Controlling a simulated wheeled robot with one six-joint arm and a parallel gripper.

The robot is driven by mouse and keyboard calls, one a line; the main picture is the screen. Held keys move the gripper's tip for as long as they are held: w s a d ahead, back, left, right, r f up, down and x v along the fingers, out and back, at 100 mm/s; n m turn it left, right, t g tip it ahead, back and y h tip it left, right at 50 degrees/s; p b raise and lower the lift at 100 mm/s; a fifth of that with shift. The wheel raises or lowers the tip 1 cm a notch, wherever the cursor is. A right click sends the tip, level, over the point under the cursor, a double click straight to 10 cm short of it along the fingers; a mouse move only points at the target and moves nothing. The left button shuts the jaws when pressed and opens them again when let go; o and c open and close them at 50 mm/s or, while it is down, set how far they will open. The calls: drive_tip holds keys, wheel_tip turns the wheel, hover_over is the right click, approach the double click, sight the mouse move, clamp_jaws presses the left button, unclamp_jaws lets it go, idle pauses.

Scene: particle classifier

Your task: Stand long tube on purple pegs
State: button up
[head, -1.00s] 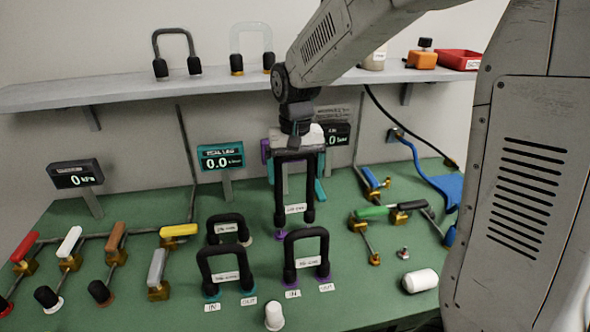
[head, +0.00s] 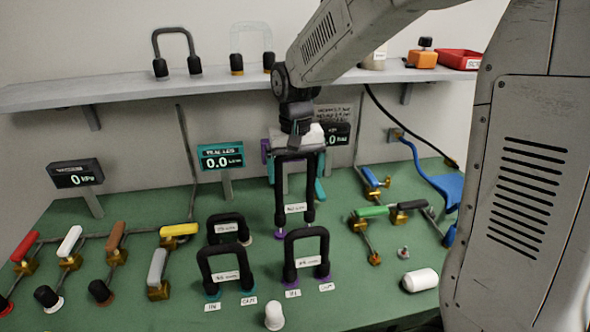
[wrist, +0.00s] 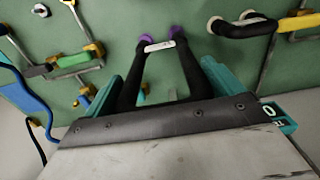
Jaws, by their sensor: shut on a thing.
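My gripper (head: 295,172) is shut on the long black tube (head: 281,195), an upside-down U with a white label. It hangs upright over the back middle of the green bench, its two legs pointing down. In the wrist view the tube (wrist: 189,72) runs away from the jaws between the teal fingers. A purple peg (head: 281,236) shows just under the left leg's end in the head view; a purple peg (wrist: 175,31) also shows by a leg end in the wrist view. I cannot tell whether the legs touch the pegs.
Shorter black U tubes stand in front, one on purple-based pegs (head: 306,256), one on teal-based pegs (head: 219,268), and one behind (head: 228,229). Coloured valve handles and display posts (head: 221,157) flank the area.

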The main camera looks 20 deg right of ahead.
drive_tip(key=shift+f, duration=1.75)
drive_tip(key=o, duration=1.1)
drive_tip(key=shift+r, duration=0.1)
wheel_tip(320, 180, up, 8)
drive_tip(key=shift+f, duration=0.15)
drive_tip(key=s+d+r, duration=0.1)
drive_tip(key=s, duration=0.8)
drive_tip(key=s+d+r+n+t, duration=0.1)
drive_tip(key=s, duration=0.8)
drive_tip(key=s+d+r+n, duration=0.1)
drive_tip(key=s, duration=0.8)
drive_tip(key=shift+r, duration=0.15)
